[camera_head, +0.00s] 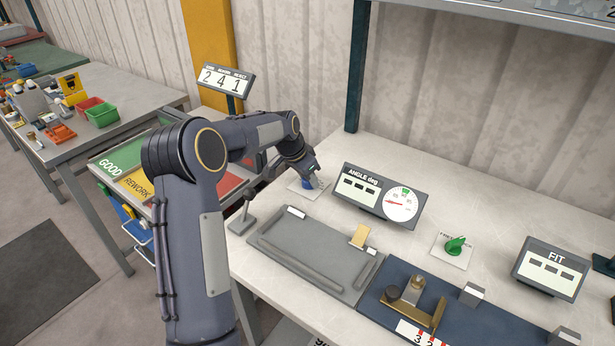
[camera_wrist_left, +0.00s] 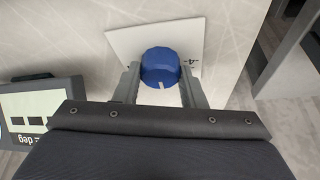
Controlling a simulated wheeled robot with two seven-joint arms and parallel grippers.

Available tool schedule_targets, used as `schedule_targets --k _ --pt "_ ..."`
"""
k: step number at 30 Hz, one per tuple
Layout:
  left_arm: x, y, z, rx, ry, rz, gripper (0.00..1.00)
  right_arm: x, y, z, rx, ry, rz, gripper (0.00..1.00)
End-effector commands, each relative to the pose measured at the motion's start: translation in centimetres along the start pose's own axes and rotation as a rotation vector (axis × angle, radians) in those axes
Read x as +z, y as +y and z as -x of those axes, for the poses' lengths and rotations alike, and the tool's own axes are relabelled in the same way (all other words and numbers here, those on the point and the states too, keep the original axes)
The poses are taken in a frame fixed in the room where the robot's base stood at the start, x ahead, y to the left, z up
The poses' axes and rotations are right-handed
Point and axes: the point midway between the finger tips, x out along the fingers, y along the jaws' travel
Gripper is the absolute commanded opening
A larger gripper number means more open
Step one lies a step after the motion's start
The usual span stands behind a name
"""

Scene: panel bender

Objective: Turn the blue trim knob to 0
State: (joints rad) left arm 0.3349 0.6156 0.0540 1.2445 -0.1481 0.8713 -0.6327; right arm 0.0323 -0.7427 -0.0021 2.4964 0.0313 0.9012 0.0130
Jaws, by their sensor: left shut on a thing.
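The blue trim knob (camera_wrist_left: 160,66) sits on a white plate (camera_wrist_left: 130,42) on the bench. A white mark shows on the knob's edge nearest my wrist in the left wrist view. A "-4" is readable at the plate's right side; other scale marks are hidden. My left gripper (camera_wrist_left: 160,84) is shut on the knob, one finger on each side. In the head view my left gripper (camera_head: 312,181) reaches down over the knob (camera_head: 308,184), hiding most of it. My right gripper is not in view.
An angle display with a dial (camera_head: 380,196) stands just right of the knob. A grey fixture plate (camera_head: 310,256) lies in front.

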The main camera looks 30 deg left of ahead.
Motion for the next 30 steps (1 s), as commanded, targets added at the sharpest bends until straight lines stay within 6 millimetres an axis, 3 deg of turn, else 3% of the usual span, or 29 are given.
schedule_targets --k 7,8,12,23,30 --pt "0.0 -0.1 0.0 -0.001 0.0 0.0 0.14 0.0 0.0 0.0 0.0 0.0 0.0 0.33" --pt "0.0 -0.1 0.0 -0.001 0.0 0.0 0.39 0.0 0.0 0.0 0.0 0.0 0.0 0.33" --pt "0.0 0.0 0.0 -0.001 0.0 0.001 0.58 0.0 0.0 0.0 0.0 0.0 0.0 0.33" --pt "0.0 -0.1 0.5 -0.002 0.001 0.002 0.59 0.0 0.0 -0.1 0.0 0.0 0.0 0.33" --pt "0.0 -0.1 4.3 -0.003 0.003 0.002 0.59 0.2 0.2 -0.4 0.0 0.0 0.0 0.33"
